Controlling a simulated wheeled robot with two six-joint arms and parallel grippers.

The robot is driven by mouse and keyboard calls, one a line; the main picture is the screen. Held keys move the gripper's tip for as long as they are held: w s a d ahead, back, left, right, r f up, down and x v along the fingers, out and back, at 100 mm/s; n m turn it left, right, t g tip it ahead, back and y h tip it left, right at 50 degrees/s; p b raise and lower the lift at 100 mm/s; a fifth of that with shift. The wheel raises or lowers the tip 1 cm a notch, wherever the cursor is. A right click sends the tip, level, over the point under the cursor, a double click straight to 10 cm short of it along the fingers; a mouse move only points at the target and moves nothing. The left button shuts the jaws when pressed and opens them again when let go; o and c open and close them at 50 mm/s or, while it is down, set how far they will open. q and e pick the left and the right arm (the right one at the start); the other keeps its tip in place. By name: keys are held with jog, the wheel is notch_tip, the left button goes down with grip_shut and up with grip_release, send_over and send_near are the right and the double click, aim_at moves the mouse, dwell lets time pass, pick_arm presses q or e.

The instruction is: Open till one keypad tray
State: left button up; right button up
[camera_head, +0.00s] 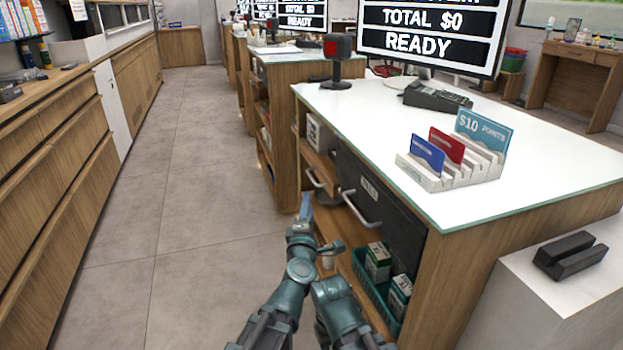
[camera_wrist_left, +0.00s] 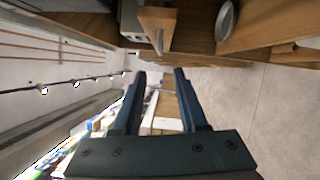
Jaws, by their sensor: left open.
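The till counter (camera_head: 470,195) has a dark front drawer (camera_head: 385,215) with a small label and a curved metal handle (camera_head: 360,212). A second metal handle (camera_head: 318,182) shows to its left. I cannot tell which of these belongs to the keypad tray. The dark drawer looks closed. My left gripper (camera_head: 305,205) is beside the counter front, just left of the handles and apparently apart from them. In the left wrist view its two fingers (camera_wrist_left: 160,74) are spread with nothing between them. A curved metal piece (camera_wrist_left: 227,20) shows at the top right there. My right gripper is not visible.
A card holder (camera_head: 455,170), a card terminal (camera_head: 435,97), a scanner (camera_head: 337,58) and a monitor (camera_head: 430,35) stand on the counter top. A green basket (camera_head: 370,290) of boxes sits below the drawer. The aisle floor (camera_head: 190,160) to the left is clear.

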aim_at(311, 176)
pick_arm(q)
jog(key=w, duration=0.9)
jog(key=w+d+r+p, duration=0.1)
jog(key=w, duration=0.3)
jog(key=shift+w, duration=0.4)
grip_shut()
dwell(1.0)
